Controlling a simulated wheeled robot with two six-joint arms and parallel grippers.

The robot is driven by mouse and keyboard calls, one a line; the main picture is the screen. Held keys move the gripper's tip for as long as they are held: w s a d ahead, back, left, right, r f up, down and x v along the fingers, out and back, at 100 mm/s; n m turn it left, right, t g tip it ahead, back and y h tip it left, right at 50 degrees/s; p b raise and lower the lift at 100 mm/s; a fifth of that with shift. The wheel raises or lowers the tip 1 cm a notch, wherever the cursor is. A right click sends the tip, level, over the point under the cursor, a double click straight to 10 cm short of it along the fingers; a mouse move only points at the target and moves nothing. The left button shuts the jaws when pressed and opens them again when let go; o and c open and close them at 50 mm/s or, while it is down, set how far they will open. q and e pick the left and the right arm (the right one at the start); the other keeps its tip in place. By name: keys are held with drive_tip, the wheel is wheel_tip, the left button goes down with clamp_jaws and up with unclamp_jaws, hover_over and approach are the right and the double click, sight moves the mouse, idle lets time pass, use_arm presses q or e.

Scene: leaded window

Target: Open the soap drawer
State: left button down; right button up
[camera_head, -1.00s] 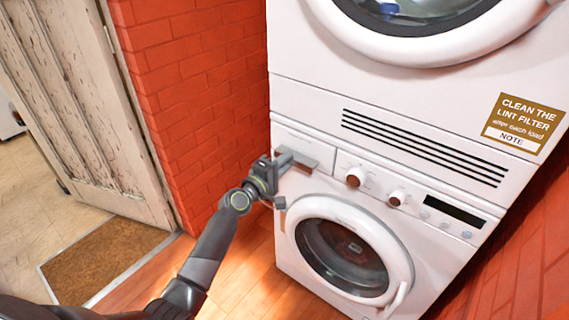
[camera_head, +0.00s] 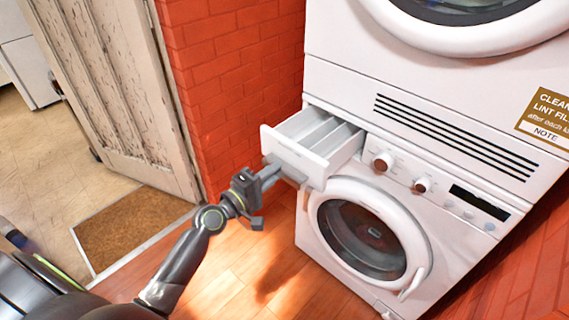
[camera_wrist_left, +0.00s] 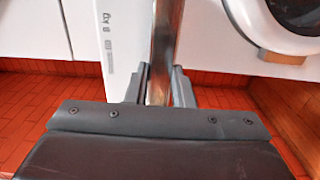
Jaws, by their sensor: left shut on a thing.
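The white soap drawer (camera_head: 318,142) stands pulled out of the upper left of the washing machine (camera_head: 440,184), and its open compartments show from above. Its grey handle (camera_head: 288,168) runs along the front's lower edge. My left gripper (camera_head: 272,172) is at the drawer front, shut on that handle. In the left wrist view the handle (camera_wrist_left: 163,50) is a shiny upright bar between the two fingers (camera_wrist_left: 155,88). The white drawer front (camera_wrist_left: 118,40) shows just left of it. My right gripper is in neither view.
A dryer (camera_head: 440,90) with a slotted vent sits on top of the washer. The round washer door (camera_head: 370,230) is closed below the drawer. A red brick wall (camera_head: 235,70) stands left of the machines. Open floor (camera_head: 250,265) lies in front; a brown doormat (camera_head: 130,225) is further left.

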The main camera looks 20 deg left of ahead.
use_arm(q)
drive_tip(key=shift+s+a+f, duration=0.15)
drive_tip(key=shift+s+f, duration=0.15)
drive_tip(key=shift+s, duration=0.2)
drive_tip(key=c, duration=1.3)
unclamp_jaws()
drive_tip(key=shift+w, duration=0.1)
drive_tip(key=shift+r, duration=0.1)
drive_tip(key=shift+b+v, duration=3.05)
drive_tip(key=shift+v, duration=5.6)
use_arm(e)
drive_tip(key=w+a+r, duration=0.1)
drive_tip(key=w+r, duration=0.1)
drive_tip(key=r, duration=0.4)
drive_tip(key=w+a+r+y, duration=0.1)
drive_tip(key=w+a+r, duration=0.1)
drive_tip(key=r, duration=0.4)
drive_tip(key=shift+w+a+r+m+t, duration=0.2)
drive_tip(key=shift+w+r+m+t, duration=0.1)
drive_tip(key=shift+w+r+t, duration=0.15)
use_arm(q)
drive_tip(key=shift+r, duration=0.1)
